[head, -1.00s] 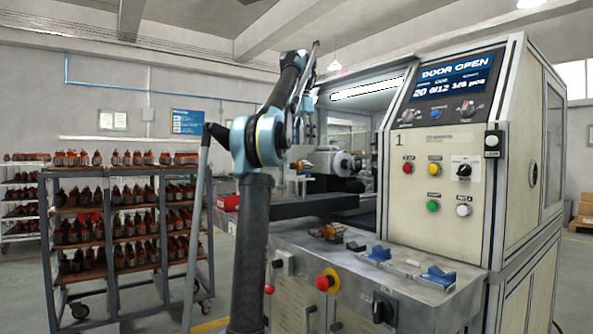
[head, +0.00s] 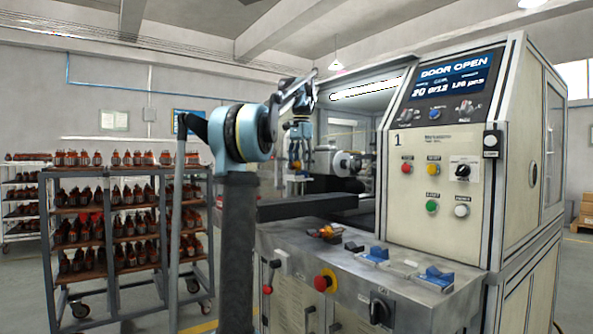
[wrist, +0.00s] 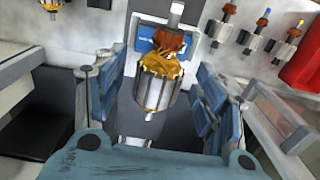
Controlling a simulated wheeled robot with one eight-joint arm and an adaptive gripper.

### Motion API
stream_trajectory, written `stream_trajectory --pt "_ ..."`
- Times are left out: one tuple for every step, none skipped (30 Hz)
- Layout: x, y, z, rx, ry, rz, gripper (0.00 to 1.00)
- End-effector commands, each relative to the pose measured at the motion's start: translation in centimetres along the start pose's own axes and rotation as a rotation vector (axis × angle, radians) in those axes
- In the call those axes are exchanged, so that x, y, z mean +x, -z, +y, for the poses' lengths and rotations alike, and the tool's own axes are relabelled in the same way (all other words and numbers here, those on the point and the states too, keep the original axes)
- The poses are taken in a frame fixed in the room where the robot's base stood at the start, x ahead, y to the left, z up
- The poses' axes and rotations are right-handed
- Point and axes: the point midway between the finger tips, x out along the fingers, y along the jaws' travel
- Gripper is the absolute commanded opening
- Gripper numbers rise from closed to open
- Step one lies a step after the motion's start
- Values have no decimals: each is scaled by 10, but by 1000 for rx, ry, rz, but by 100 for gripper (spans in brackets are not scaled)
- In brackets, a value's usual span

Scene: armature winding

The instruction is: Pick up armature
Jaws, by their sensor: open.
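My gripper (wrist: 158,82) is open in the wrist view, with one blue-grey finger on each side. An armature (wrist: 152,92) with a silver ribbed core, yellow-gold winding and copper-brown commutator lies between the fingers, gaps showing on both sides. Its shaft points up toward a grey cylindrical part (wrist: 176,10). In the head view my gripper (head: 297,156) hangs at the machine's opening, left of the grey spindle unit (head: 345,163). A small orange-gold part (head: 296,164) shows by the fingers. Another armature (head: 326,232) lies on the machine's front ledge.
The winding machine (head: 440,150) stands at right, its display reading "DOOR OPEN". Racks of armatures (head: 110,170) stand left. The wrist view shows several slim coloured-tip pieces (wrist: 263,30) and a red object (wrist: 303,58).

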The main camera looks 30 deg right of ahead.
Motion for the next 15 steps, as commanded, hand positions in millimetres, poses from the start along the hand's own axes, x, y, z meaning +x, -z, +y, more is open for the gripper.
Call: stream_trajectory --pt "4 0 1 1 0 0 65" --pt "5 1 1 1 0 0 65" --pt "6 1 1 1 0 0 65" --pt "6 1 1 2 0 0 65" --pt "7 1 1 2 0 0 65" --pt "7 1 1 2 0 0 65" --pt "7 1 1 2 0 0 65" --pt "7 1 1 2 0 0 65" --pt "7 1 1 1 0 0 65" --pt "7 1 1 1 0 0 65" --pt "7 1 1 1 0 0 60" --pt "7 1 1 1 0 0 51" --pt "7 1 1 1 0 0 44" --pt "7 1 2 2 0 0 37" --pt "6 1 2 3 0 0 28"
